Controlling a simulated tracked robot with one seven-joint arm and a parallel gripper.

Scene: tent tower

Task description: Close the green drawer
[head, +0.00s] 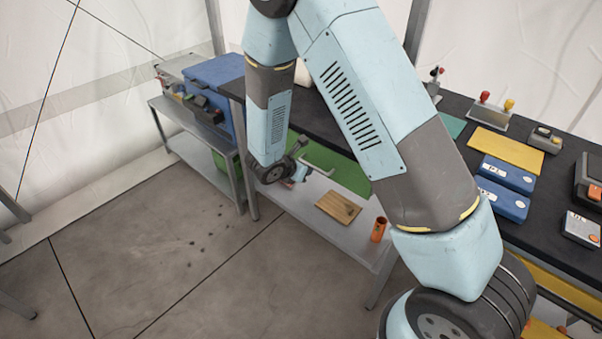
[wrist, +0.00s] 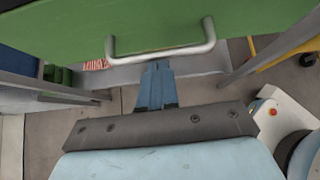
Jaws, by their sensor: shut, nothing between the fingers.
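The green drawer (head: 345,170) is under the black-topped table, partly hidden behind my arm. Its green front (wrist: 100,27) fills the top of the wrist view and carries a silver bar handle (wrist: 165,51). The handle also shows in the head view (head: 318,169). How far the drawer stands out cannot be told. My gripper (wrist: 158,66) is shut and empty, its blue fingertips close to the middle of the handle bar. Whether they touch it cannot be told. In the head view my gripper (head: 302,172) is small, beside the handle.
The lower shelf (head: 300,200) holds a wooden board (head: 338,207) and an orange cup (head: 378,230). The black tabletop (head: 560,200) bears blue boxes (head: 505,174) and a yellow mat (head: 506,150). A blue case (head: 217,80) stands on the side table. The floor at left is clear.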

